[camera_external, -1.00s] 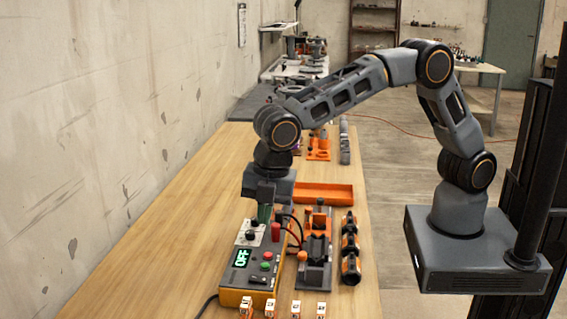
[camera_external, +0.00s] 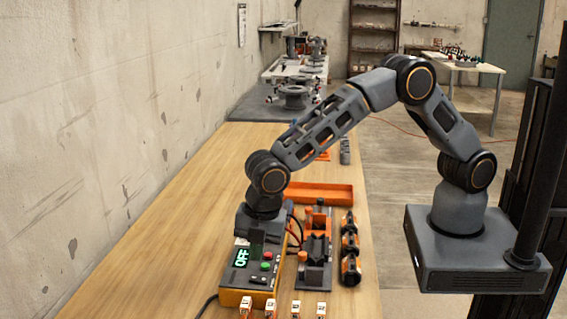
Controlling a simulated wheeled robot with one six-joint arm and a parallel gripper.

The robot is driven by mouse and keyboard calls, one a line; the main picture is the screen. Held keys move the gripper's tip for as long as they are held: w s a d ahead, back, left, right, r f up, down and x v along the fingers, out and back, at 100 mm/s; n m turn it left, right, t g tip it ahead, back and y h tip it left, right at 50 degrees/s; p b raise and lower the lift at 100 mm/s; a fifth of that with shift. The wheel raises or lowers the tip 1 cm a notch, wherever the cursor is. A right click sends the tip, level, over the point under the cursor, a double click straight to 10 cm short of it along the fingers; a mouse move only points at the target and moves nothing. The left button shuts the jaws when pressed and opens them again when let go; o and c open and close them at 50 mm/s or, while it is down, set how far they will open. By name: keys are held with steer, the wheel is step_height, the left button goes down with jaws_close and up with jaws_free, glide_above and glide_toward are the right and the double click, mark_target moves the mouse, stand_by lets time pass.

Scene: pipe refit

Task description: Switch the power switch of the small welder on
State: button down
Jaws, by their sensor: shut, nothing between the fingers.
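The small welder (camera_external: 233,291) is a dark grey and yellow box on the wooden bench. Its green display (camera_external: 242,257) reads OFF. A green button (camera_external: 266,267), a red button and a small dark switch (camera_external: 259,280) show on its top panel. I cannot tell for sure which control is the power switch. My gripper (camera_external: 260,243) is shut and empty, pointing down over the far end of the welder's panel. It hides the knobs there, and I cannot tell whether its tips touch the panel.
An orange and grey clamp fixture (camera_external: 317,247) stands right of the welder, with dark cylindrical parts (camera_external: 350,255) beyond it. An orange tray (camera_external: 322,193) lies behind. Several small white-and-orange blocks (camera_external: 296,308) sit in front. The bench (camera_external: 170,220) is clear on the left.

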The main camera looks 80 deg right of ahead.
mark_target(259, 278)
steer(key=shift+w+f+p, duration=0.2)
steer(key=shift+f, duration=1.05)
steer(key=shift+w+f+p, duration=0.15)
steer(key=shift+f+p, duration=0.05)
steer(key=shift+f, duration=1)
steer(key=shift+f+b, duration=0.35)
steer(key=shift+b, duration=0.05)
steer(key=shift+r, duration=0.1)
steer(key=shift+s, duration=0.2)
steer(key=shift+s+r, duration=0.1)
steer(key=shift+s, duration=0.45)
steer(key=shift+r, duration=0.2)
